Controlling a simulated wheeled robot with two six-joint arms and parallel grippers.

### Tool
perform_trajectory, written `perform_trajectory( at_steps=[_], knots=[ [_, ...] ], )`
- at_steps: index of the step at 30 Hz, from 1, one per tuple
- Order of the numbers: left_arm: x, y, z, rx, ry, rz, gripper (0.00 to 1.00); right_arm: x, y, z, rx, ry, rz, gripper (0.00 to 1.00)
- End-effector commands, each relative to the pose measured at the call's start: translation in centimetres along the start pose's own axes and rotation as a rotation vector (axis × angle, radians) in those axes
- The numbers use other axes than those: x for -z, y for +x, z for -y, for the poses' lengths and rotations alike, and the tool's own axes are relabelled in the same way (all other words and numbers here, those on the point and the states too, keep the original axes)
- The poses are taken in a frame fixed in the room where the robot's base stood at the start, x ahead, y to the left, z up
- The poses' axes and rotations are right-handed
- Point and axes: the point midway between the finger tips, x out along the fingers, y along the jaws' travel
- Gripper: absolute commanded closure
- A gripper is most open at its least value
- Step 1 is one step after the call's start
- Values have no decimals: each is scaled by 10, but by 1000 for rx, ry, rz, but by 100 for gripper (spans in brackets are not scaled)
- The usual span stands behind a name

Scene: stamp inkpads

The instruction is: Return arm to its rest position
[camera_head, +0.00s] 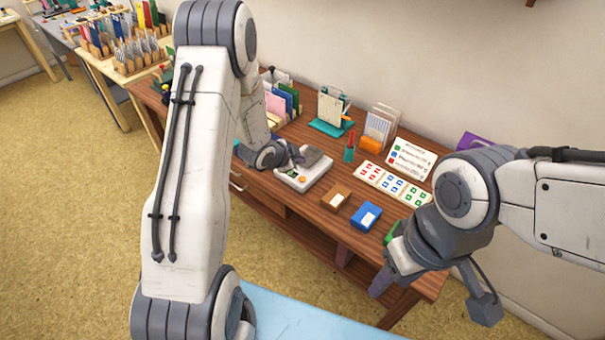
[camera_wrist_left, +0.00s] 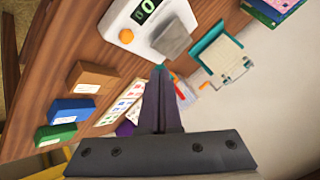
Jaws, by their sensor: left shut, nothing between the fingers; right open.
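My left gripper (camera_head: 292,154) is beside the white device (camera_head: 303,173) on the wooden desk, with its fingers pointing right. In the left wrist view its dark fingers (camera_wrist_left: 160,72) are together and hold nothing. A grey block (camera_wrist_left: 172,40) sits on the white device (camera_wrist_left: 138,22), which has an orange button and a lit display. My right gripper (camera_head: 432,285) hangs at the desk's front right, open and empty, its fingers spread wide. The left forearm is partly hidden behind my upper arm link.
Brown (camera_head: 336,196), blue (camera_head: 366,217) and green (camera_wrist_left: 55,134) inkpads line the desk front. Behind them are printed cards (camera_head: 395,184), a teal stand (camera_head: 332,127), a teal cup (camera_head: 349,153) and a card rack (camera_head: 381,126). A light blue surface (camera_head: 290,318) lies nearest.

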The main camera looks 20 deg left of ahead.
Motion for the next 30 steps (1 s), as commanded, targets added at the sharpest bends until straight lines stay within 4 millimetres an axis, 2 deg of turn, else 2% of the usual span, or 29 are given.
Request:
perform_trajectory(
  at_steps=[14,17,19,23,27,29,30],
  knots=[
    [1,-1,1,0,0,1,100,0,-1,0,0,0,0,50],
    [10,-5,0,-8,-4,13,100,0,-1,0,0,0,0,50],
    [26,-14,-3,-23,-13,38,100,0,-1,0,0,0,0,50],
    [74,-49,-24,-76,-68,126,100,0,-1,0,0,0,0,50],
    [121,-111,-73,-158,-174,245,100,0,-1,0,0,0,0,50],
    [134,-142,-98,-199,-222,294,100,0,-1,0,0,0,0,50],
    [141,-165,-116,-229,-254,328,100,0,-1,0,0,0,0,50]
  ],
)
